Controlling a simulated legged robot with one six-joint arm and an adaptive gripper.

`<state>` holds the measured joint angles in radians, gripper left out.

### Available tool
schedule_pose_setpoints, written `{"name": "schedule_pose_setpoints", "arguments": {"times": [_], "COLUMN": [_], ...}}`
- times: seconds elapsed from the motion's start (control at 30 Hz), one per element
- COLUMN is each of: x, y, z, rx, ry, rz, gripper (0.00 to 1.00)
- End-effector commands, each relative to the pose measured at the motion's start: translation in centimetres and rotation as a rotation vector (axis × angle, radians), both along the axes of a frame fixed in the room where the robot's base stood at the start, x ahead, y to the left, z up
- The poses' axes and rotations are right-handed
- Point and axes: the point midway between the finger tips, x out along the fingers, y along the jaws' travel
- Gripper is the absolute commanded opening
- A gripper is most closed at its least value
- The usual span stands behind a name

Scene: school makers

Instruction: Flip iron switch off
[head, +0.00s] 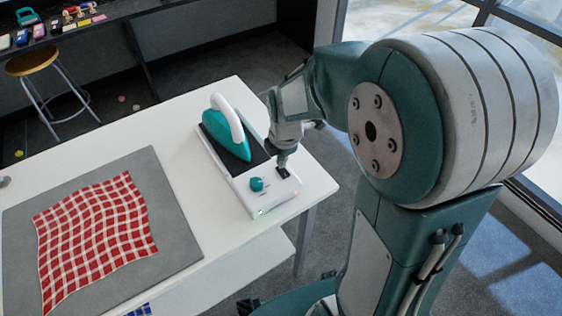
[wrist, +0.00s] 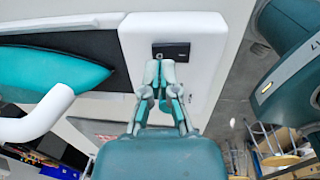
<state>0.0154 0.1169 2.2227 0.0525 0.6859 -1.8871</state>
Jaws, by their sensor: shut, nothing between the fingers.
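The teal iron (head: 232,128) with a white handle rests on the dark pad of a white base station (head: 238,190) near the table's right edge. My gripper (head: 282,163) is shut and empty, pointing down just above the switch. In the wrist view, the fingertips (wrist: 160,66) are close to the black switch (wrist: 171,51). I cannot tell whether they touch it, nor the switch's position. The iron (wrist: 45,70) shows at the left there.
A red-and-white checked cloth (head: 97,238) lies on a grey mat (head: 172,205) on the white table (head: 185,108). A stool (head: 33,62) stands at the back left. A dark shelf with small items is behind it.

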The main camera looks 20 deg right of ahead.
Motion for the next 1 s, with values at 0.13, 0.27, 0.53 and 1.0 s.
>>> {"name": "schedule_pose_setpoints", "arguments": {"times": [0.13,0.27,0.53,1.0], "x": [0.2,0.2,0.2,-0.3], "y": [0.0,0.1,0.0,-0.1], "z": [-1.3,-1.5,-1.6,-1.6], "rx": [0.0,0.0,0.0,0.0], "ry": [0.0,0.0,0.0,0.0], "rz": [0.0,0.0,0.0,0.0], "gripper": [0.0,0.0,0.0,0.0]}}
